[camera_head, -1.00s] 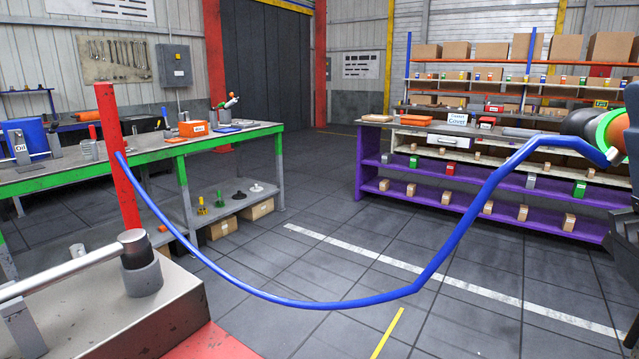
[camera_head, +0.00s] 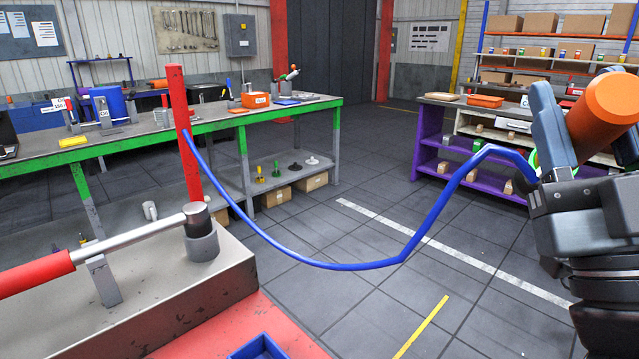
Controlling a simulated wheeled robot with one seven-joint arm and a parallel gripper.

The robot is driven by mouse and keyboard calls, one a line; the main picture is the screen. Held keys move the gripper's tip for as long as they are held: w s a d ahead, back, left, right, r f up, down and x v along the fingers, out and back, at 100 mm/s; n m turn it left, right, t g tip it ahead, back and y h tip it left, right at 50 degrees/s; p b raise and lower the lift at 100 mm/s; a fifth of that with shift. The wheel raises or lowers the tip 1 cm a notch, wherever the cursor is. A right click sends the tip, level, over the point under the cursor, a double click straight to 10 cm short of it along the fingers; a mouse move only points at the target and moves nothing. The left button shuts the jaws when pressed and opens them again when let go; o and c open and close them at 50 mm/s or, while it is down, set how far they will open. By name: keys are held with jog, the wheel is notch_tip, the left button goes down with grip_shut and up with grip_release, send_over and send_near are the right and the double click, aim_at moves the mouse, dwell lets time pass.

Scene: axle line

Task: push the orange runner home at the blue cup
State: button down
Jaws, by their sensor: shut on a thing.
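The orange runner (camera_head: 605,105) is a thick orange cylinder at the right edge. My gripper (camera_head: 583,125) is shut on it, with a dark finger on its left side. A green ring (camera_head: 534,160) shows just left of my gripper, at the right end of the bent blue rail (camera_head: 405,248). The rail sags from a red post (camera_head: 183,130) at left and climbs to the right. My gripper hides how the runner meets the rail. I cannot make out a blue cup for certain.
A grey block (camera_head: 150,300) with a red-handled lever (camera_head: 40,275) stands at front left, by a blue tray (camera_head: 258,346). A green-edged workbench (camera_head: 230,118) is behind. A purple shelf unit (camera_head: 430,150) stands behind the rail's right end. The middle floor is open.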

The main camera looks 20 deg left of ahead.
jog(key=a+f+m+g+h+p, duration=0.2)
jog(key=a+f+m+g, duration=0.1)
jog(key=a, duration=0.7)
jog(key=a+f+m+g+h+p, duration=0.2)
jog(key=a+g+h, duration=0.1)
jog(key=a, duration=0.6)
jog(key=s+a+f+g+p, duration=0.2)
jog(key=s+a+f, duration=0.3)
jog(key=a, duration=0.5)
jog(key=shift+s+g+y, duration=0.3)
jog(key=shift+s+g, duration=0.1)
jog(key=shift+s, duration=0.05)
jog(key=shift+f+b, duration=0.1)
jog(key=shift+b, duration=0.3)
jog(key=shift+f+b, duration=2.45)
jog(key=shift+f, duration=0.25)
